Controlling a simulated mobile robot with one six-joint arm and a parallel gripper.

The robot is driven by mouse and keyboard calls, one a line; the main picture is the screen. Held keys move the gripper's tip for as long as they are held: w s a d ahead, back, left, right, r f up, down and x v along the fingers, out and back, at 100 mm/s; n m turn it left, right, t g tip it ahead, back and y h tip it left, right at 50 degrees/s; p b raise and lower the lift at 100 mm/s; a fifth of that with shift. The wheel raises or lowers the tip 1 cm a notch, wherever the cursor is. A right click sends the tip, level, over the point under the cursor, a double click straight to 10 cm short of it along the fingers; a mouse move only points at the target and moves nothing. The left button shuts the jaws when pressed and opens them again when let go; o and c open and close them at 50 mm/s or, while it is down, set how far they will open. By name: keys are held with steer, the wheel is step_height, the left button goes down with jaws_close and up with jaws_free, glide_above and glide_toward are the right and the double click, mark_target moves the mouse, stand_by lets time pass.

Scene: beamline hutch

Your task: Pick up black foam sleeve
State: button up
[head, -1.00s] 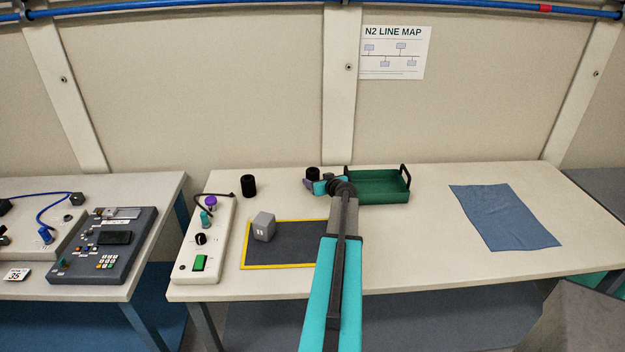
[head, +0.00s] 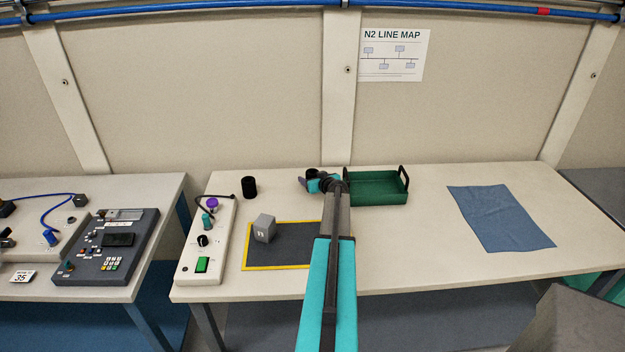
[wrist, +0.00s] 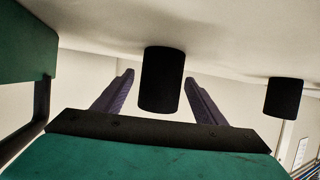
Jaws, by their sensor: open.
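Two black cylinders that look like foam sleeves stand upright on the table. One black sleeve (head: 249,187) stands alone behind the white control box. The other black sleeve (head: 312,173) is at my gripper (head: 308,183), partly hidden by it. In the wrist view, which appears upside down, this nearer sleeve (wrist: 162,78) shows between the two open fingers of my gripper (wrist: 158,88). I cannot tell whether the fingers touch it. The other sleeve (wrist: 284,98) shows off to the right.
A green tray (head: 378,194) with black handles is close right of my gripper, and at the wrist view's left edge (wrist: 28,45). A grey cube (head: 264,229) sits on a yellow-edged dark mat (head: 290,253). A blue cloth (head: 500,218) lies right. A white control box (head: 204,245) stands left.

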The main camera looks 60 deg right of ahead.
stand_by(0.5)
steer(key=c, duration=1.1)
steer(key=shift+r, duration=0.1)
steer(key=shift+r+b, duration=1.4)
steer(key=shift+r, duration=3.5)
